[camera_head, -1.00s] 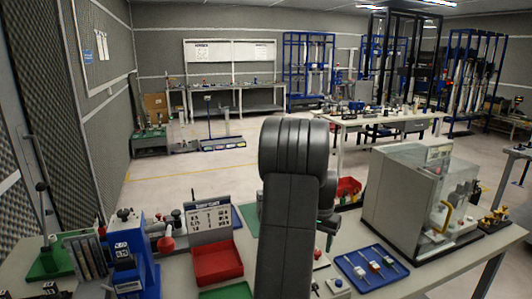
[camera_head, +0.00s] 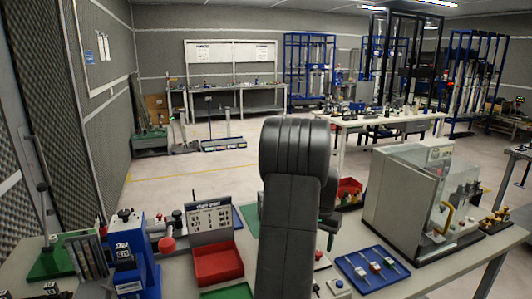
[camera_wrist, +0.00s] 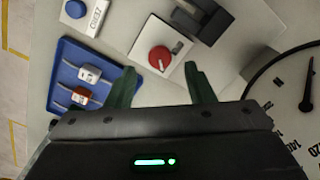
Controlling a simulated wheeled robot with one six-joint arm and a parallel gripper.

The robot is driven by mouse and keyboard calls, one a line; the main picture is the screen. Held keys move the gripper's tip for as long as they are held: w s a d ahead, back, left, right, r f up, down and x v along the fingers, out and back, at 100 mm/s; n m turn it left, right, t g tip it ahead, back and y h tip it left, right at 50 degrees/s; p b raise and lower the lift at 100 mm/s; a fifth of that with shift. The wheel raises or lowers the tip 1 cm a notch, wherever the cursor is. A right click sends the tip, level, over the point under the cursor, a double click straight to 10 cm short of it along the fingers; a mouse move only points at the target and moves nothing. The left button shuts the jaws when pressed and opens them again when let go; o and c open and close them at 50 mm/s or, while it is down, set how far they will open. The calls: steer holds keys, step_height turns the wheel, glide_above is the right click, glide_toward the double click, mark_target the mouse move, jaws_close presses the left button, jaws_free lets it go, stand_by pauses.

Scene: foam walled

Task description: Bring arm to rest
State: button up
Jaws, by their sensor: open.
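My arm (camera_head: 287,210) rises as a thick dark column in the middle of the head view, over the near bench. It hides part of the bench, and most of my gripper is out of sight behind it. In the wrist view my gripper (camera_wrist: 161,72) shows two dark green fingers spread apart. Nothing is held between them. A white box with a red knob (camera_wrist: 159,58) lies below, in line with the gap between the fingers.
A blue tray (camera_head: 372,286) with several small parts lies right of my arm, beside a grey machine with a clear cover (camera_head: 397,192). A round dial (camera_wrist: 299,98) is at the wrist view's right.

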step_height(320, 180, up, 10)
steer(key=r, duration=0.1)
step_height(320, 180, down, 14)
steer(key=shift+f, duration=0.25)
steer(key=n+p, duration=0.1)
steer(key=n, duration=0.8)
steer(key=shift+a+n+p, duration=0.1)
steer(key=shift+n+p, duration=0.2)
steer(key=n+p, duration=0.1)
steer(key=n, duration=0.3)
steer(key=shift+n, duration=0.3)
steer(key=shift+a+n+p, duration=0.1)
steer(key=shift+n+p, duration=0.4)
steer(key=shift+n, duration=1.4)
